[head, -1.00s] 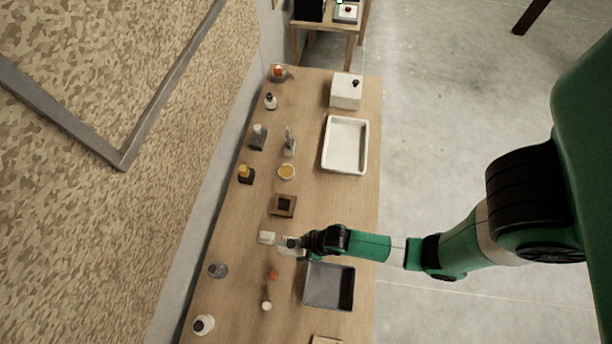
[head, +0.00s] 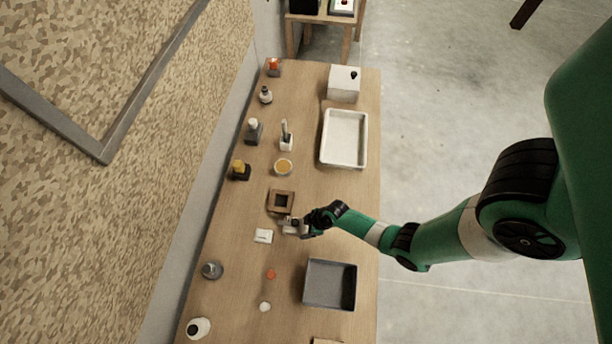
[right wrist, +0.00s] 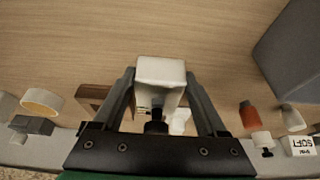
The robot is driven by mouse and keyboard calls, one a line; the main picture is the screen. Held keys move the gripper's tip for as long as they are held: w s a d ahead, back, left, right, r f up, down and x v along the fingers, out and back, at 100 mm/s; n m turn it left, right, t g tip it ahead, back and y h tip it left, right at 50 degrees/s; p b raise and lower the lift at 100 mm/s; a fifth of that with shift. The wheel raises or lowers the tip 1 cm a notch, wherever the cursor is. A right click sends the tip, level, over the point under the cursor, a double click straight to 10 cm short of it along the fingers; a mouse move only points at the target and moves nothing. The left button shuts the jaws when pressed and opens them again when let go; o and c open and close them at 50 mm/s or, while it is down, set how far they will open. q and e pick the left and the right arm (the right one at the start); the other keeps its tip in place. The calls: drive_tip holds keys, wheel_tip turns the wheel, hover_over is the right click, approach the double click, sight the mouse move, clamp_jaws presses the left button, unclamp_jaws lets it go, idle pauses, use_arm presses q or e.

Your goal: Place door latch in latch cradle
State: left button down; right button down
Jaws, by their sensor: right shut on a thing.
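My right gripper (head: 291,227) is shut on a small white block, which I take to be the door latch (right wrist: 160,72). In the right wrist view the block sits between the two grey fingers, above the table. A brown square wooden frame with a dark centre, probably the latch cradle (head: 281,202), lies just beyond the gripper in the head view. Part of it shows left of the fingers in the right wrist view (right wrist: 92,98). The gripper is beside the frame, and the block is not inside it. My left gripper is not in view.
A white flat piece (head: 263,236) lies left of the gripper. A grey tray (head: 330,285) stands nearer, and a white tray (head: 344,138) farther off. Several bottles and small pots line the wall side. An orange piece (head: 271,274) lies near the grey tray.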

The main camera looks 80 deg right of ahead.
drive_tip(key=shift+w+r, duration=0.1)
unclamp_jaws()
drive_tip(key=shift+r, duration=0.1)
drive_tip(key=p+v, duration=0.7)
drive_tip(key=v, duration=0.5)
